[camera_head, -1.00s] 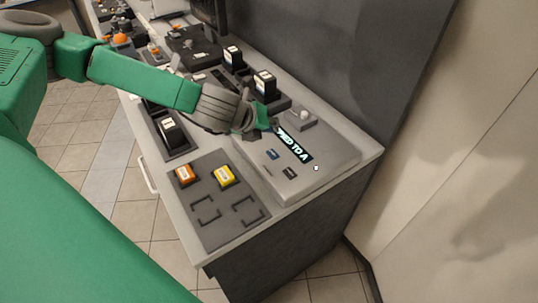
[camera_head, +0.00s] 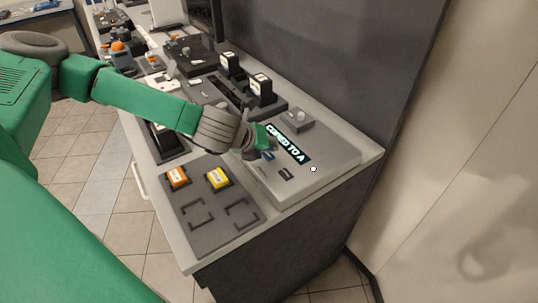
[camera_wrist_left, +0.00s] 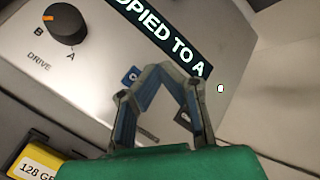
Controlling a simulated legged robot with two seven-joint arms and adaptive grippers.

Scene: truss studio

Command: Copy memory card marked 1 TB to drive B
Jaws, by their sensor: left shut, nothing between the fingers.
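The grey copier console (camera_head: 335,160) has a lit screen (camera_head: 288,144) reading "COPIED TO A". An orange card (camera_head: 177,177) and a yellow card (camera_head: 218,178) sit on the dark pad. The yellow card reads 128 GB in the wrist view (camera_wrist_left: 35,165); the orange label is unreadable.
The dark pad (camera_head: 195,230) has two empty bracket-marked spots in front. Black label-topped blocks (camera_head: 262,88) stand in a rack behind. Several small devices (camera_head: 120,55) crowd the far bench. A dark panel rises behind the console.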

